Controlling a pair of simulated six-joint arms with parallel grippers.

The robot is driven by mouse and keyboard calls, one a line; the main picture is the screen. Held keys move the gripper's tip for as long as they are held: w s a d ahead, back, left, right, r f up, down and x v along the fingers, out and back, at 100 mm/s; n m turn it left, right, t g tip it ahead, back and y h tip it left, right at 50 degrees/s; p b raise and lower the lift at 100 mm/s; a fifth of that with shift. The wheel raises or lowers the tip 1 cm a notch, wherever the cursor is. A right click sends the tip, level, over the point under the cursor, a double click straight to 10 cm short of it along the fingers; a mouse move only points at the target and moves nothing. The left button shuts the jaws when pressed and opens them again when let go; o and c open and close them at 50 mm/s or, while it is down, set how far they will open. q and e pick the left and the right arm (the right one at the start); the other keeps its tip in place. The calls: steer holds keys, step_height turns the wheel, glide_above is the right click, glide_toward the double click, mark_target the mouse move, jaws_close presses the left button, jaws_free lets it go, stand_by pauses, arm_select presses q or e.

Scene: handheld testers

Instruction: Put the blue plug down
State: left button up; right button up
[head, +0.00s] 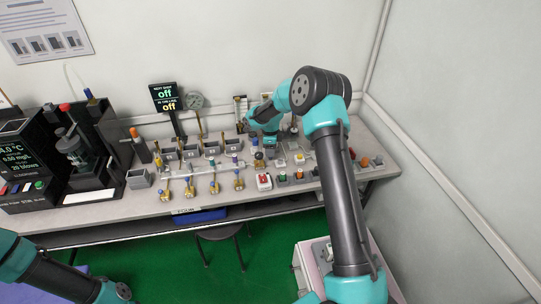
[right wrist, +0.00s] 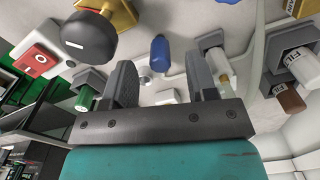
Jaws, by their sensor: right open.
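A blue plug (right wrist: 160,52) shows in the right wrist view as a small rounded cylinder against the pale bench top. It appears between the two fingers of my right gripper (right wrist: 162,76), with clear gaps on both sides. The fingers are open and hold nothing.
A red and white switch box (head: 264,182) and several brass valves stand near the bench front. A black round knob (right wrist: 88,37) is close to one finger in the right wrist view. Labelled sockets (right wrist: 296,65) are on the other side. Dark instruments (head: 92,150) fill the bench's left end.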

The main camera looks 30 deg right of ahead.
steer(key=shift+f, duration=1.15)
jaws_close()
steer(key=shift+r, duration=0.1)
step_height(320, 180, up, 10)
steer(key=shift+f, duration=0.1)
stand_by(0.5)
